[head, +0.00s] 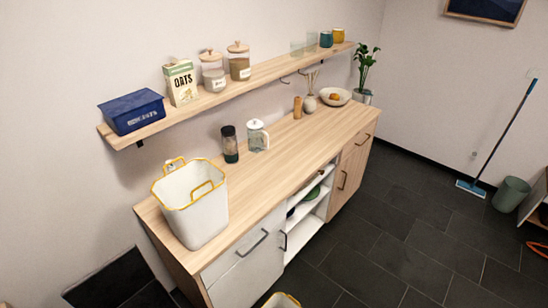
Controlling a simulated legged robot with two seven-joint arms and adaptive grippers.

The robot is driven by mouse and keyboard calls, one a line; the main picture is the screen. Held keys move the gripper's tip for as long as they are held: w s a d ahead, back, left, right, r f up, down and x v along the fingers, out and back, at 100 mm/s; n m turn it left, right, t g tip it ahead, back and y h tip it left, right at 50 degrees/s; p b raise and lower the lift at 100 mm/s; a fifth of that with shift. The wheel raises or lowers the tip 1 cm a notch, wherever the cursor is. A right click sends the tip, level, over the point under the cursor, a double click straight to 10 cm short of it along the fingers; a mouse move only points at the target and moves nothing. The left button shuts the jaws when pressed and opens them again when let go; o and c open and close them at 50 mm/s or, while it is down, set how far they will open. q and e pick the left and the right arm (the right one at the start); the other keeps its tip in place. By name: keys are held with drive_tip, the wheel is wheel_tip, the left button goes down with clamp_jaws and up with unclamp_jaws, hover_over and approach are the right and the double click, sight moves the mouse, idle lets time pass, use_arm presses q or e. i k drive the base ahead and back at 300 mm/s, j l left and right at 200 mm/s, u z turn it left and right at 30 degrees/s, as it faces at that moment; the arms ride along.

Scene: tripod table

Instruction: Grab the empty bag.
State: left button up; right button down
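A white bag-like container (194,212) with a yellow rim and two yellow handles stands upright at the near left end of the wooden counter. Its visible inside looks plain white, but its bottom is hidden, so I cannot tell whether it is empty. A second white thing with a yellow rim (281,300) shows at the bottom edge in front of the cabinet, mostly cut off. I cannot see what is inside it. Neither of my grippers is in view.
The counter (275,165) holds a dark-lidded jar (229,145), a glass press (257,136) and a bowl (335,96). A wall shelf (265,75) with jars and a blue box (132,111) hangs above.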

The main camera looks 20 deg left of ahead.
sight(195, 204)
drive_tip(key=u, duration=1.35)
